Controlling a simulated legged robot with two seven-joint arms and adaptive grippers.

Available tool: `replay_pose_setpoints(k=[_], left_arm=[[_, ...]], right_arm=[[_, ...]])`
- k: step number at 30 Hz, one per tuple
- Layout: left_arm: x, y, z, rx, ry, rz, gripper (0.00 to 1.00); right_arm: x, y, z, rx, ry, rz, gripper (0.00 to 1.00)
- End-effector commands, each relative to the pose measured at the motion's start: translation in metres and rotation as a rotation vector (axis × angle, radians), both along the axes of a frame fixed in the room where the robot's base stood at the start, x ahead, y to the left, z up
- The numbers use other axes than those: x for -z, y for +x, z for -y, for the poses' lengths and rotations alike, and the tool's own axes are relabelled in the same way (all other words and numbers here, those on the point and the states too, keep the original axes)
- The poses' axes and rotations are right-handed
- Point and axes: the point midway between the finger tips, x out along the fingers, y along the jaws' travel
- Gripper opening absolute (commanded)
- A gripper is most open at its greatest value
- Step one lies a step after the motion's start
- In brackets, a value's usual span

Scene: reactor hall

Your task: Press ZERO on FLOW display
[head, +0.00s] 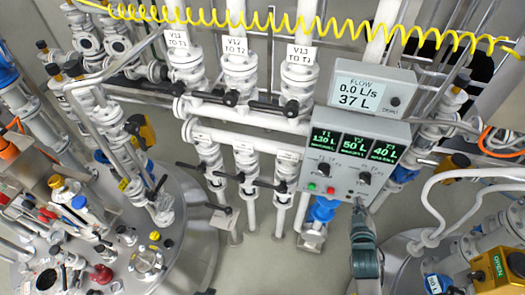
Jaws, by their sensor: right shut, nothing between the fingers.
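The FLOW display (362,88) is a grey box with a pale screen reading 0.0 L/s and 37 L. A small dark round button (395,101) sits at the right of its face, with a small label below it that is too blurred to read surely. My right gripper (358,206) is shut and empty. It points up from the bottom, just below the lower control panel (345,185), and shows well below the FLOW display. I cannot tell whether it touches the panel. My left gripper is not in view.
The lower panel has T1, T2 and T3 readouts, two dark knobs (323,169), a green button (312,186) and a red button (330,190). A yellow coiled hose (270,22) hangs above. Valves labelled V11 to V13 stand left; white hoses (440,180) curve at right.

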Motion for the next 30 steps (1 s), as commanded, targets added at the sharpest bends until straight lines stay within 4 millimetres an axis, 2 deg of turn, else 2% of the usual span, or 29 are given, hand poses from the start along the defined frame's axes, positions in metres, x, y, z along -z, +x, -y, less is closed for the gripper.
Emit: replay_pose_setpoints(k=[1, 3, 5, 6, 9, 13, 15, 19, 30], left_arm=[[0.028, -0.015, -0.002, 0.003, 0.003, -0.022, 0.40], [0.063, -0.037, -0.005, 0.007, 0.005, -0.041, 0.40], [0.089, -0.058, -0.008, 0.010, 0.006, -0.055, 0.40], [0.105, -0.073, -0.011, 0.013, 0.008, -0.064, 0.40], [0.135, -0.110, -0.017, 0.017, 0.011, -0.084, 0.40], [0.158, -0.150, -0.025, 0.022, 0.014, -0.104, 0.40], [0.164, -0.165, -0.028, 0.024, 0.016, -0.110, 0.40], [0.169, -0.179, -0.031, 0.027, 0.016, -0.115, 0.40], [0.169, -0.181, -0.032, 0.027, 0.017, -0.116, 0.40]], right_arm=[[-0.034, 0.013, 0.006, -0.005, -0.057, 0.112, 0.00], [-0.082, 0.026, 0.011, -0.011, -0.146, 0.264, 0.00], [-0.123, 0.031, 0.014, -0.014, -0.223, 0.391, 0.00], [-0.149, 0.032, 0.016, -0.013, -0.276, 0.474, 0.00], [-0.208, 0.028, 0.015, -0.011, -0.401, 0.658, 0.00], [-0.261, 0.016, 0.011, -0.002, -0.534, 0.836, 0.00], [-0.279, 0.011, 0.009, 0.002, -0.585, 0.897, 0.00], [-0.295, 0.004, 0.006, 0.006, -0.631, 0.954, 0.00], [-0.296, 0.004, 0.006, 0.005, -0.636, 0.960, 0.00]])
